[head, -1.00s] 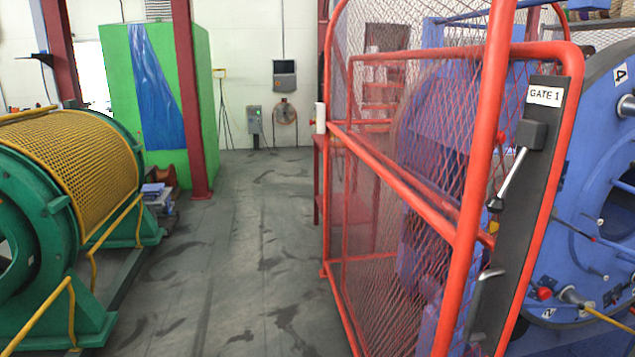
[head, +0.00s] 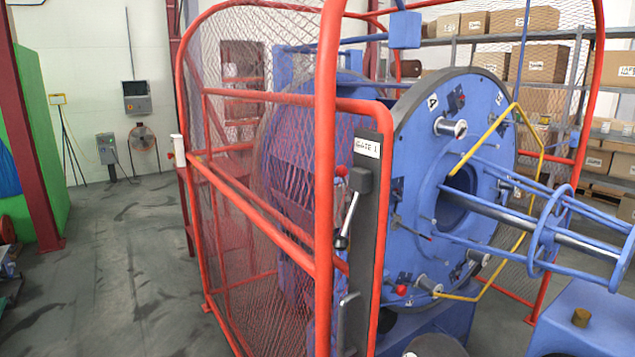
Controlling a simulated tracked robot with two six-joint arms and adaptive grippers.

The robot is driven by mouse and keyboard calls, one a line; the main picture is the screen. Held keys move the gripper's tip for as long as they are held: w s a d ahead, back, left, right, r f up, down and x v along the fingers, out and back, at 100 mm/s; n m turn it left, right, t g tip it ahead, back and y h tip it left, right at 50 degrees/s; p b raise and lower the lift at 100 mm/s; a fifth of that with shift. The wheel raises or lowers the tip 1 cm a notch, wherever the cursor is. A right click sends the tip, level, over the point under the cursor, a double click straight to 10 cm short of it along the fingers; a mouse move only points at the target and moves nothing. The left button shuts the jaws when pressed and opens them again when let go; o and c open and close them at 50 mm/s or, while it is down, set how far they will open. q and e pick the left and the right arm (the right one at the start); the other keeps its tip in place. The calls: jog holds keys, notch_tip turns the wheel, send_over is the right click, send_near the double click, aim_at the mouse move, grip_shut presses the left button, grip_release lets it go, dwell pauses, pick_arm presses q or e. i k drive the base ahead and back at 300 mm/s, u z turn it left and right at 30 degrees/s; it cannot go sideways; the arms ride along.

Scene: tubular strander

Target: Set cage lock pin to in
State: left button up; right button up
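The blue round cage face (head: 415,215) stands upright behind the red mesh gate (head: 270,190), right of the middle in the head view. A small red knob (head: 401,289) shows low on the blue face's near side. Another red knob (head: 341,171) shows beside the gate's dark latch plate (head: 368,250). I cannot tell which part is the cage lock pin, or whether it is in or out. The gate's latch lever (head: 349,216) slants down to a black grip. Neither of my grippers is in view.
A blue tubular frame (head: 553,225) extends right from the cage, with a yellow bent bar (head: 533,135) near it. A blue housing (head: 585,320) stands at the lower right. Shelves with cardboard boxes (head: 530,70) are behind. Grey floor (head: 120,260) is open at the left.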

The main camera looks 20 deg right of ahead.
aim_at(401, 291)
jog(key=u, duration=2.05)
jog(key=i, duration=0.05)
jog(key=z, duration=3)
